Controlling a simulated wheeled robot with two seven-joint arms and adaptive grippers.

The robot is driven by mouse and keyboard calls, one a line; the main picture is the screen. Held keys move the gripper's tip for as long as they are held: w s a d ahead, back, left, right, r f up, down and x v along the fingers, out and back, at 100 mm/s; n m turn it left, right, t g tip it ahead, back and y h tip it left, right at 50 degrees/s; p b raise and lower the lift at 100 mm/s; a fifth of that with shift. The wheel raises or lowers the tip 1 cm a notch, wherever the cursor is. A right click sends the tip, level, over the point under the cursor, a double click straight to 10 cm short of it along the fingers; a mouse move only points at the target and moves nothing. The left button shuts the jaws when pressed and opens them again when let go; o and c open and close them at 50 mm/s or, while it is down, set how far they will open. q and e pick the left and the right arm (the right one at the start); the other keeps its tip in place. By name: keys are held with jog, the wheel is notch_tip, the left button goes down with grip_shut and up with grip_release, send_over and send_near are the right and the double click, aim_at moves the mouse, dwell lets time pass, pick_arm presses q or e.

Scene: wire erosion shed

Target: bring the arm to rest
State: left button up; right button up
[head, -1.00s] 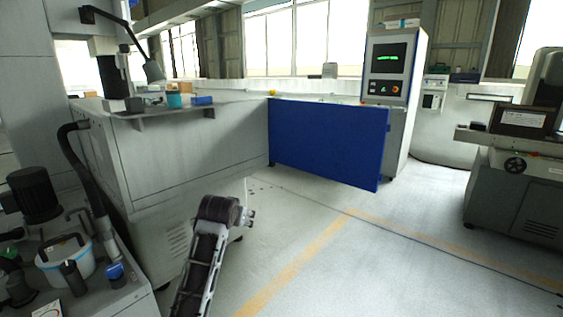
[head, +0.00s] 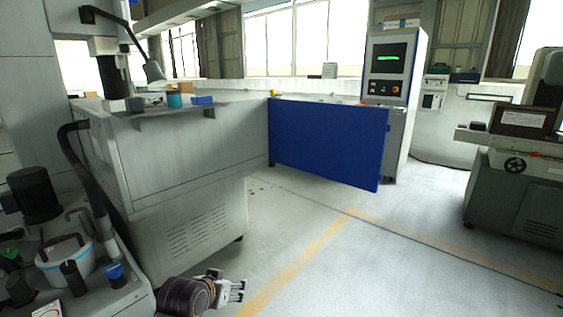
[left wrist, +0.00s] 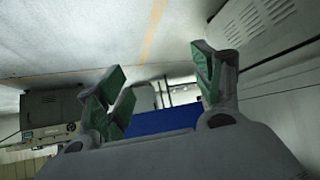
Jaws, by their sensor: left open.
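My left gripper (head: 238,290) is low in the head view, near the bottom edge, over the floor in front of the grey machine. Its fingers point to the right. In the left wrist view its two green-padded fingers (left wrist: 162,85) are spread wide, with nothing between them. The gripper is open and empty. My left arm shows only as a dark rounded link beside the gripper; the rest is below the picture. My right gripper is not in view.
A grey machine (head: 190,160) with a ledge stands at left, close behind my arm. A blue panel (head: 325,145) and a control cabinet (head: 393,75) stand further back. A bench with a white bucket (head: 65,262) is at lower left. The floor (head: 400,260) at centre right is clear.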

pick_arm(q)
jog(key=s+a+f+g+y+p, duration=0.15)
jog(key=s+f+g+p, duration=0.25)
jog(key=s+f+p, duration=0.85)
jog(key=s+a+f+g+p, duration=0.3)
jog(key=s+f+p, duration=0.2)
jog(key=s+f, duration=1.35)
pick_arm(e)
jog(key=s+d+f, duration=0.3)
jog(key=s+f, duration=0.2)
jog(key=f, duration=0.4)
pick_arm(q)
jog(key=s+a+p, duration=0.3)
jog(key=s+p, duration=0.6)
jog(key=s+a+g+p, duration=0.1)
jog(key=s+a+p, duration=0.2)
jog(key=s+p, duration=0.5)
jog(key=shift+s+a+r+y+p, duration=0.15)
jog(key=shift+s+a+y+p, duration=0.2)
jog(key=shift+p, duration=0.2)
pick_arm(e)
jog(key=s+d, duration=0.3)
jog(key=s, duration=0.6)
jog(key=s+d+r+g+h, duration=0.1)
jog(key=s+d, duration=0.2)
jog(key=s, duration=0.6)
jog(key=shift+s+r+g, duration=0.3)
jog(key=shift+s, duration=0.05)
